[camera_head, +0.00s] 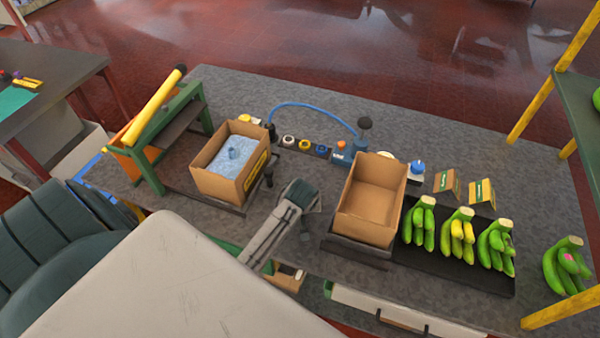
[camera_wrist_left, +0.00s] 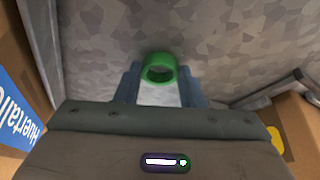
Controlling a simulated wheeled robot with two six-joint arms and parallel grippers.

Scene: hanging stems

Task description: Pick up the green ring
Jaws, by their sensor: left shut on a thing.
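The green ring (camera_wrist_left: 159,68) sits between the two fingertips of my left gripper (camera_wrist_left: 160,84) in the left wrist view, and the gripper is shut on it. Its round hole faces the wrist camera. The grey speckled counter fills the background behind it, and I cannot tell how far the ring is above it. In the head view my left gripper (camera_head: 309,208) is between the two cardboard boxes, and the ring is hidden there. My right gripper is not in view.
A cardboard box with blue filling (camera_head: 246,184) stands left of the gripper, and an empty cardboard box (camera_head: 347,221) stands right. Several banana bunches (camera_head: 458,235) lie farther right. A blue hose (camera_head: 312,106) and small coloured rollers are behind. The counter's back strip (camera_head: 420,128) is clear.

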